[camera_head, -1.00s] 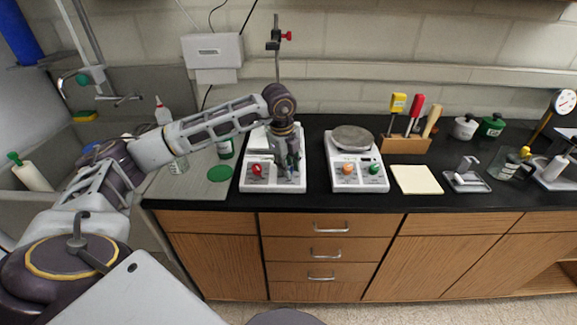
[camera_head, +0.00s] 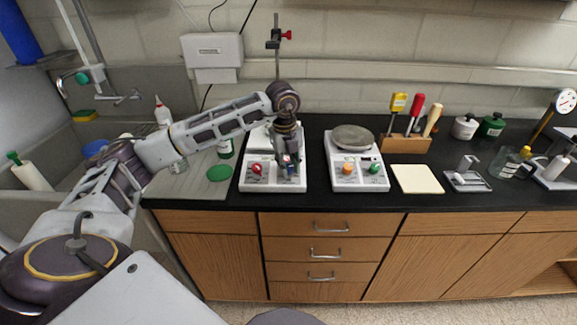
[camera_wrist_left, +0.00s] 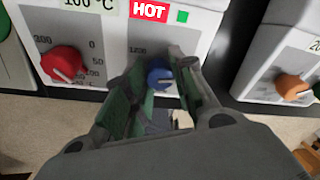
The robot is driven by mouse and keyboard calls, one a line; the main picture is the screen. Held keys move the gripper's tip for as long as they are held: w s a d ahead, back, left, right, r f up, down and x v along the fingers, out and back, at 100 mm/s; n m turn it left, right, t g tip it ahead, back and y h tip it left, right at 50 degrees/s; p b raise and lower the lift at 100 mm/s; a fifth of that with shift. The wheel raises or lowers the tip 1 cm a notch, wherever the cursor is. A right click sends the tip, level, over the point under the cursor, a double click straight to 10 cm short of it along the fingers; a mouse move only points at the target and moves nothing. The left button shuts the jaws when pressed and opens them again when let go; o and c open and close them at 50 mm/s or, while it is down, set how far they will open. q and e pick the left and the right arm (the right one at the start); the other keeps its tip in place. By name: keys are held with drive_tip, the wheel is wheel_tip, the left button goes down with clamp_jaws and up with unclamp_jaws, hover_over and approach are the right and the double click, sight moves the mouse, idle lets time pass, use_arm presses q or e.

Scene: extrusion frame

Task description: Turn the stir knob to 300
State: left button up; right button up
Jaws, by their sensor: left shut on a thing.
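The white stirring hotplate (camera_head: 247,183) stands on the black counter, left of a second one. Its red knob (camera_head: 256,169) is on the left of its front panel and also shows in the left wrist view (camera_wrist_left: 62,64). My left gripper (camera_head: 289,167) is at the right side of that panel. In the left wrist view, its fingers (camera_wrist_left: 158,84) are shut on a blue knob (camera_wrist_left: 159,73), one on each side. The fingers cover much of the scale around this knob, and I cannot read its setting. My right gripper is not in view.
A second hotplate (camera_head: 357,180) with orange and green knobs stands close on the right. A green disc (camera_head: 220,173) lies to the left. A pale pad (camera_head: 416,180) and a wooden tool block (camera_head: 405,145) are further right. The sink is at far left.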

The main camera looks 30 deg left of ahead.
sight(290, 168)
use_arm(q)
drive_tip(key=shift+m, duration=1.1)
drive_tip(key=shift+m+y, duration=0.3)
drive_tip(key=shift+m, duration=0.9)
drive_tip(key=shift+m+g, duration=0.3)
drive_tip(key=shift+m, duration=0.3)
drive_tip(key=shift+m+b, duration=0.3)
drive_tip(key=shift+m, duration=0.8)
drive_tip(key=o, duration=0.8)
drive_tip(key=shift+o, duration=1.1)
drive_tip(key=shift+r, duration=0.15)
wheel_tip(290, 168, up, 12)
drive_tip(key=shift+s+d, duration=0.2)
drive_tip(key=shift+d, duration=0.25)
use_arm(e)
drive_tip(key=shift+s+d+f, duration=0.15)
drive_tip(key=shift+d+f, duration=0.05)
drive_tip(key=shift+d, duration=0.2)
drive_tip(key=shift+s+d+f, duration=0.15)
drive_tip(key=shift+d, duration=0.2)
